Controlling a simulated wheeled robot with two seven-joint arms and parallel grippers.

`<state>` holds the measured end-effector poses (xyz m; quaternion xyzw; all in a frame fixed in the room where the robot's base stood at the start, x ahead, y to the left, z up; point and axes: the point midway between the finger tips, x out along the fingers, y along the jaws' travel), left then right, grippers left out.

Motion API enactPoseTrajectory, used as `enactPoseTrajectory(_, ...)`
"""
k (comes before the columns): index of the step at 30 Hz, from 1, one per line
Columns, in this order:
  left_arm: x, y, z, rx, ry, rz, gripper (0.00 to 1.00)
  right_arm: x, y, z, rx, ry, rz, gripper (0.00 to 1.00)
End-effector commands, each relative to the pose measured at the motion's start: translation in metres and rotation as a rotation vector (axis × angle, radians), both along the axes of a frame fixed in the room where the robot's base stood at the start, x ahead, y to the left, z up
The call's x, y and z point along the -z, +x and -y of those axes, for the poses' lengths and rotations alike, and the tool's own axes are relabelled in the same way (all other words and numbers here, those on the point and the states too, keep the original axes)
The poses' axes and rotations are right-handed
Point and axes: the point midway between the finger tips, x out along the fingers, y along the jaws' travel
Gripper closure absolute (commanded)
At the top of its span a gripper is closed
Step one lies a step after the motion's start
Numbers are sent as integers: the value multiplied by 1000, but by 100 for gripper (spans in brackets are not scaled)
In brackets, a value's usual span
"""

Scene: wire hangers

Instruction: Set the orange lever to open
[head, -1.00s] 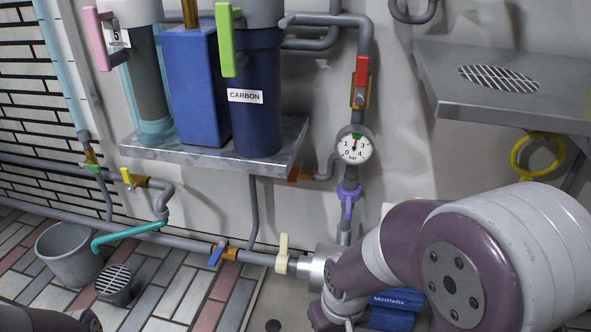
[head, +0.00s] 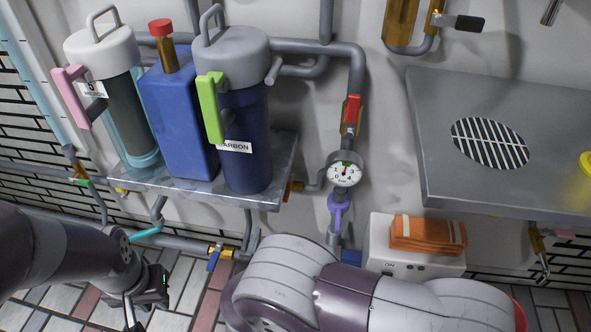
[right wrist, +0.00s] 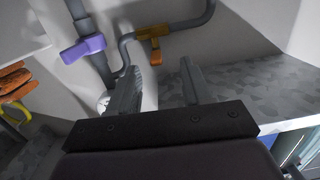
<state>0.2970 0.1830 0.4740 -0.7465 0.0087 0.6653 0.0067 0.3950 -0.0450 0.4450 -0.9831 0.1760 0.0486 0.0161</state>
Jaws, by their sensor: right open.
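The orange lever (right wrist: 156,55) is on a brass valve in the grey pipe, ahead of my right fingertips in the right wrist view. Its short handle points down in that picture. In the head view a bit of orange (head: 289,190) shows at the right end of the metal shelf. My right gripper (right wrist: 157,72) is open, with the lever in line with the gap between its fingers; no contact is visible. In the head view my right arm covers the bottom centre and its gripper is hidden. My left gripper (head: 143,301) is at the lower left, away from the lever.
The metal shelf (head: 270,190) holds filter housings and a blue tank (head: 180,115). A white box (head: 385,255) with an orange cloth (head: 428,234) stands right.

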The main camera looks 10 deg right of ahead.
Motion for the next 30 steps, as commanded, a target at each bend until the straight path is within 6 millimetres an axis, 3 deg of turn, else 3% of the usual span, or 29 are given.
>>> enactPoseTrajectory(5,5,0,0,0,0,0,77,-19,3,11,47,-49,90,51)
enactPoseTrajectory(21,62,0,0,0,0,1,77,-16,98,51,46,-49,90,51)
enactPoseTrajectory(30,69,0,0,0,0,1,77,-20,116,58,42,-50,86,51)
